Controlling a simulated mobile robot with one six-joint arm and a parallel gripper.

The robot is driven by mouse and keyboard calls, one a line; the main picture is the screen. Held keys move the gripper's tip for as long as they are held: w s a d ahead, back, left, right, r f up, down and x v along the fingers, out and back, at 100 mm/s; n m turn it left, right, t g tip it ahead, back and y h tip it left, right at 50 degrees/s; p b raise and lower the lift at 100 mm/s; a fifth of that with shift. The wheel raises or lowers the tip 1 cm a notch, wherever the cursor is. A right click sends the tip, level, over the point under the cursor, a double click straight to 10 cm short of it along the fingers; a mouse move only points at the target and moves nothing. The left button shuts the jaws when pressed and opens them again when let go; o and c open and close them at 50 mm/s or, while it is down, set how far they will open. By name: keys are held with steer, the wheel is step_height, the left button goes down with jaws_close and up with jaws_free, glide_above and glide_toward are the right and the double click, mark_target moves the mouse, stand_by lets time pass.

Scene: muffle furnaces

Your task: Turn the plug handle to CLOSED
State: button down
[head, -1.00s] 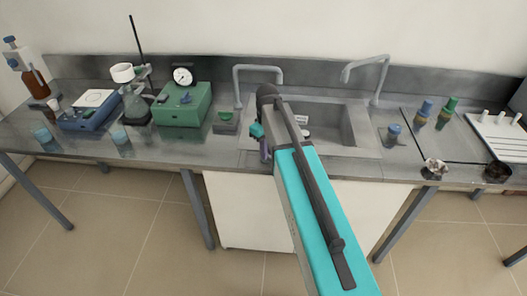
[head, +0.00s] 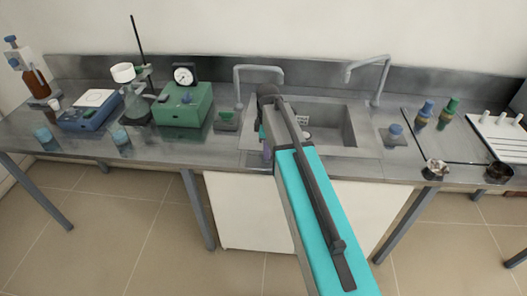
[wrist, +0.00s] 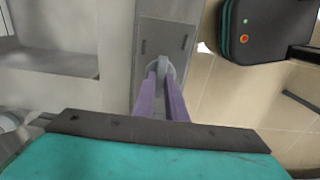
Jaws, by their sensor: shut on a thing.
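My gripper (wrist: 164,88) has two purple fingers closed around a small grey handle (wrist: 163,65), which stands on a grey plate (wrist: 165,32). Dark marks sit on the plate to either side of the handle, too small to read. The fingers hide part of the handle, and I cannot tell its exact angle. In the head view my gripper (head: 266,150) is at the front left edge of the sink, mostly hidden by my arm, and the handle does not show there. The sink (head: 335,118) has a pale label and a round drain part inside.
A green box with a gauge (head: 184,105) and a small green-grey block (head: 227,121) stand left of the sink. Two taps rise behind it. A blue-topped piece (head: 395,130) and several bottles stand to the right. A dark green-edged case (wrist: 265,30) shows in the wrist view.

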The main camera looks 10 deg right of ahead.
steer(key=shift+w+d+r, duration=0.15)
steer(key=shift+w+d, duration=0.1)
steer(key=c, duration=1.8)
jaws_free()
steer(key=shift+s, duration=0.1)
steer(key=shift+a, duration=0.1)
steer(key=shift+s+r+b, duration=0.1)
steer(key=shift+r+b, duration=0.3)
steer(key=shift+r, duration=0.85)
step_height(320, 180, up, 11)
steer(key=b, duration=0.2)
